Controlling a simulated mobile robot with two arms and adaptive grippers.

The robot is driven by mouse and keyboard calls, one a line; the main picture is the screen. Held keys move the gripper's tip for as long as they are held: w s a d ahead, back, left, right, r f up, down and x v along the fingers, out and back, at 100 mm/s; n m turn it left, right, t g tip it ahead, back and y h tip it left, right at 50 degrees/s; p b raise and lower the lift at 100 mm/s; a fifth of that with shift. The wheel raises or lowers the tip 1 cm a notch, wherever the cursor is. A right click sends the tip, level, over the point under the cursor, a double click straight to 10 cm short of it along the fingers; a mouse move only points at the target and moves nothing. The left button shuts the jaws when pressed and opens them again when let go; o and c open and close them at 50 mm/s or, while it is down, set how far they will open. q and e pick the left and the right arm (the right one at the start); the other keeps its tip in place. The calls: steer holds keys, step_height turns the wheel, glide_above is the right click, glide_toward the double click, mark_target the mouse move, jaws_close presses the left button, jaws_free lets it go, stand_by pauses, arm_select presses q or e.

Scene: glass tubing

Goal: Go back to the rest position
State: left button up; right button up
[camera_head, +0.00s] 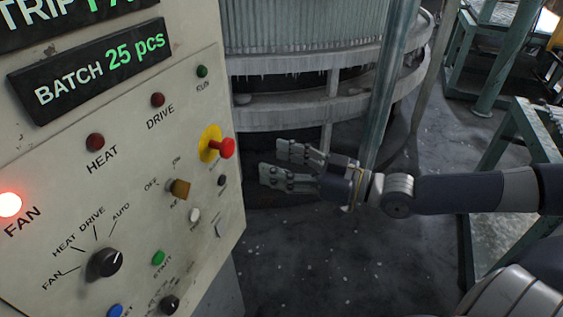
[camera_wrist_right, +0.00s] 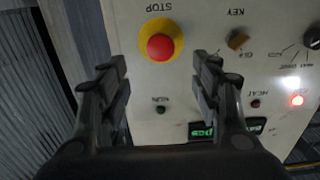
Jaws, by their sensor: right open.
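My right gripper (camera_head: 277,164) is open and empty, to the right of the control panel (camera_head: 62,163) in the head view. Its two fingers point left toward the panel and look apart from it. In the right wrist view the open fingers (camera_wrist_right: 162,88) frame the panel face, with nothing between them. The red stop button (camera_head: 227,148) on its yellow collar stands out from the panel, left of the fingers; it also shows in the right wrist view (camera_wrist_right: 161,47). My left gripper is not in view.
The panel carries a selector knob (camera_head: 104,263), a key switch (camera_head: 179,188), a lit red FAN lamp (camera_head: 9,204) and a batch display (camera_head: 90,68). A large ribbed round machine (camera_head: 290,25) stands behind. Green metal frames (camera_head: 508,135) stand at right.

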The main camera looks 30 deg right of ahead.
stand_by(0.6)
